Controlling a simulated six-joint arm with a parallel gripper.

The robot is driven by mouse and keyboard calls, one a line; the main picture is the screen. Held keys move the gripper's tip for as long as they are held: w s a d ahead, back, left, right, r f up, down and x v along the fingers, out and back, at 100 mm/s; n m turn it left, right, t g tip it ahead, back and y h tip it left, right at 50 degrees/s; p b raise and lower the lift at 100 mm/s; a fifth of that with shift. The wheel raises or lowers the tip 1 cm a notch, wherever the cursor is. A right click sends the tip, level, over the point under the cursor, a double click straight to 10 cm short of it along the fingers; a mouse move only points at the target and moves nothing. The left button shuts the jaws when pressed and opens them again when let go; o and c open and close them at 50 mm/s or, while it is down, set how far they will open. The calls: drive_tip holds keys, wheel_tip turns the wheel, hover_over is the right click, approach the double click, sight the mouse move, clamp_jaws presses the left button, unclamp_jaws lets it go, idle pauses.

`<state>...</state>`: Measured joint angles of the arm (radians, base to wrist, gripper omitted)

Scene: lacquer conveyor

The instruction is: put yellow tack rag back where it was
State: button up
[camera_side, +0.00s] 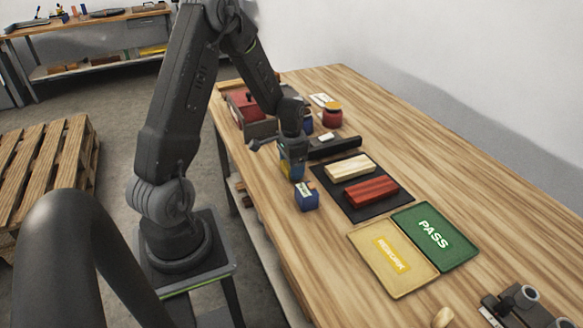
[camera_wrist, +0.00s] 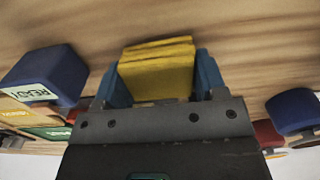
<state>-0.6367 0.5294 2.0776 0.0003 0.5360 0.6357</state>
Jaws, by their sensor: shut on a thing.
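The yellow tack rag (camera_wrist: 157,70) is a folded stack of cloth between the blue fingers of my gripper (camera_wrist: 155,88) in the wrist view. My gripper (camera_side: 291,166) is shut on it. In the side view, the rag (camera_side: 286,165) is mostly hidden by the fingers and shows as a small yellow patch. My gripper points down near the table's left edge, just behind the blue READY block. I cannot tell whether the rag touches the table.
The blue READY block (camera_side: 307,200) stands close by; it also shows in the wrist view (camera_wrist: 48,75). A dark mat (camera_side: 380,212) holds a pale block and a red block. A black bar (camera_side: 335,147) and red jar (camera_side: 331,116) stand behind. REWORK (camera_side: 405,283) and PASS (camera_side: 455,257) pads lie in front.

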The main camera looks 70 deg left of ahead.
drive_tip(key=shift+f, duration=0.45)
drive_tip(key=o, duration=0.9)
drive_tip(key=shift+f, duration=0.1)
drive_tip(key=shift+c, duration=0.2)
wheel_tip(320, 180, up, 12)
drive_tip(key=d+r+t, duration=0.1)
drive_tip(key=d+r, duration=0.5)
drive_tip(key=d, duration=0.1)
drive_tip(key=s+d+r+t, duration=0.2)
drive_tip(key=s+d+r, duration=0.1)
drive_tip(key=s+d, duration=0.3)
drive_tip(key=s+d+r+t, duration=0.2)
drive_tip(key=s+d+r, duration=0.2)
drive_tip(key=d, duration=0.6)
drive_tip(key=s, duration=0.2)
drive_tip(key=shift+s+r+t, duration=0.2)
drive_tip(key=shift+s+t, duration=0.1)
